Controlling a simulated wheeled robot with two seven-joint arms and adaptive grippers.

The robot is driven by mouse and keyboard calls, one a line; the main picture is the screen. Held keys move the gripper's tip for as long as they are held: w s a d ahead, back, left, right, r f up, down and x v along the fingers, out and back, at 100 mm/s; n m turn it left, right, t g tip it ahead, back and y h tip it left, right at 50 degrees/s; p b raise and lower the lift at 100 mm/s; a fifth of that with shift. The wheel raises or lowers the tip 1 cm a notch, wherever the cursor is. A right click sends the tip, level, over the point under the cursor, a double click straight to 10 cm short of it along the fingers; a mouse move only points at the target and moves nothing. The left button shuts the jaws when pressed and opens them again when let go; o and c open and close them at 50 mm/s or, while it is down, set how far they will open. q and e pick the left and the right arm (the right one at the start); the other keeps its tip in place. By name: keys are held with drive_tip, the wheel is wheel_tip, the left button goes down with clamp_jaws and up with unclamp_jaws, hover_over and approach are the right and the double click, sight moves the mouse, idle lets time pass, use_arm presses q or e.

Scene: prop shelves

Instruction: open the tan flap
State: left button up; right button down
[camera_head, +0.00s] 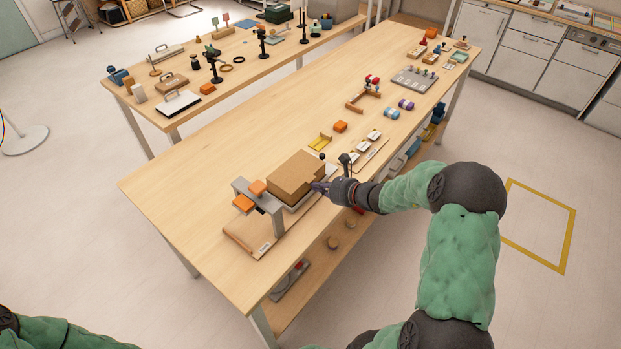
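A tan box (295,176) sits on the wooden table (210,160). Its tan top looks flat and closed; where the flap's edge lies is too small to tell. My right gripper (322,187) is at the box's right front edge, with its fingertips touching it or very close. Whether the fingers are open or shut does not show clearly. Only part of my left arm shows at the bottom left; its gripper is out of view.
A grey stand with orange blocks (250,195) is close to the box's left side. A small black-topped post (345,159) stands just behind my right gripper. White blocks and a yellow piece (320,141) lie farther back. The table's left part is clear.

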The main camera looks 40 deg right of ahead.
drive_tip(key=shift+w+a, duration=0.1)
drive_tip(key=shift+w, duration=0.3)
drive_tip(key=shift+s, duration=0.25)
idle(0.6)
drive_tip(key=shift+r, duration=0.15)
